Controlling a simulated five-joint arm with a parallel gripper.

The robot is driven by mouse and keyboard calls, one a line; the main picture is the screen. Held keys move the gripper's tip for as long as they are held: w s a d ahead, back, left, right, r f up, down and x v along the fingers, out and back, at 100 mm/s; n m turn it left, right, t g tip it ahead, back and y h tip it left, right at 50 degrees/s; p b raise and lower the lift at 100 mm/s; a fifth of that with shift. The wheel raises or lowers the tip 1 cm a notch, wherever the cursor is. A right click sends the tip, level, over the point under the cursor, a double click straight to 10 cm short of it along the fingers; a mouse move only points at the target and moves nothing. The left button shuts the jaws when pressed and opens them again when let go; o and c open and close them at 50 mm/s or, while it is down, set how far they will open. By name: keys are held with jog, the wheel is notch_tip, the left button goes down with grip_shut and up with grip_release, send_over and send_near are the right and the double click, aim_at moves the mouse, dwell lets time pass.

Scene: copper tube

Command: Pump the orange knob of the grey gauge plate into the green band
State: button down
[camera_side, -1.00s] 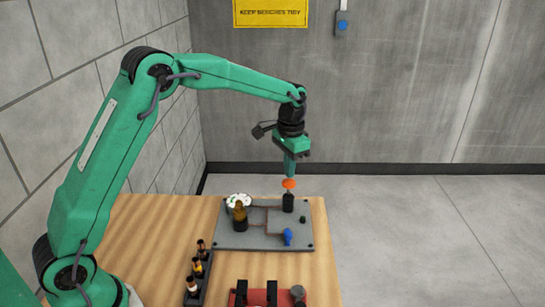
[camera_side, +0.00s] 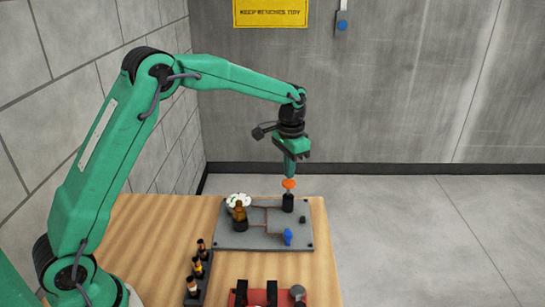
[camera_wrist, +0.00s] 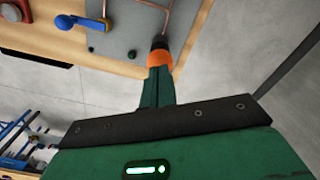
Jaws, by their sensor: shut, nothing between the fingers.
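The grey gauge plate (camera_side: 262,242) lies on the wooden bench. The orange knob (camera_side: 289,184) stands up on a thin rod above a black cylinder (camera_side: 288,203) at the plate's far right. My gripper (camera_side: 290,176) is shut and points down, its fingertips right at the top of the knob. The wrist view shows the orange knob (camera_wrist: 160,58) just beyond my shut fingertips (camera_wrist: 158,76), with nothing held between them. The white gauge dial (camera_side: 238,200) is partly hidden by an amber bottle-shaped part (camera_side: 240,217). Its needle and green band are too small to read.
A blue valve handle (camera_side: 288,236) and a small dark green knob (camera_side: 303,219) sit on the plate. A black rack with several small bottles (camera_side: 197,272) and a red fixture (camera_side: 270,297) stand nearer. Bare wood (camera_side: 150,225) lies left of the plate.

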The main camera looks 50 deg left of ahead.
aim_at(289, 181)
jog(key=shift+f, duration=0.3)
jog(key=shift+f, duration=1.4)
jog(key=shift+r, duration=3.55)
notch_tip(289, 181, up, 3)
jog(key=shift+r, duration=0.1)
